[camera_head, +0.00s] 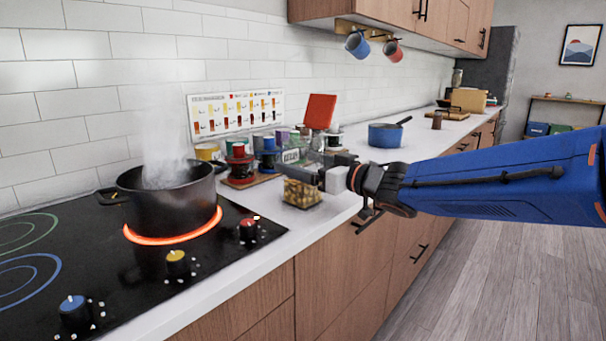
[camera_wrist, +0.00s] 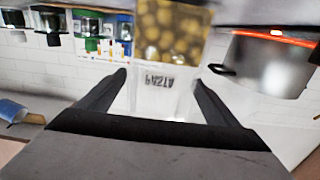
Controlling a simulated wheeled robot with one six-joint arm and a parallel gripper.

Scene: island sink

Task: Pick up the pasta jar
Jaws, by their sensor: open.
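The pasta jar is a clear container with tan pasta pieces. In the head view the jar (camera_head: 301,194) stands at the front edge of the counter, right of the stove, with its upper part hidden behind my gripper (camera_head: 312,175). In the wrist view, which is upside down, the jar (camera_wrist: 172,32) shows its pasta and an inverted "PASTA" label. My gripper (camera_wrist: 161,80) is open, its two fingers spread on either side of the jar's labelled part. I cannot tell whether either finger touches the glass.
A steaming black pot (camera_head: 170,195) sits on a glowing burner of the stove (camera_head: 60,260). Several colored-lid jars (camera_head: 240,163) stand behind the pasta jar. A blue pan (camera_head: 385,135) is farther right. Blue and red mugs hang under the cabinet.

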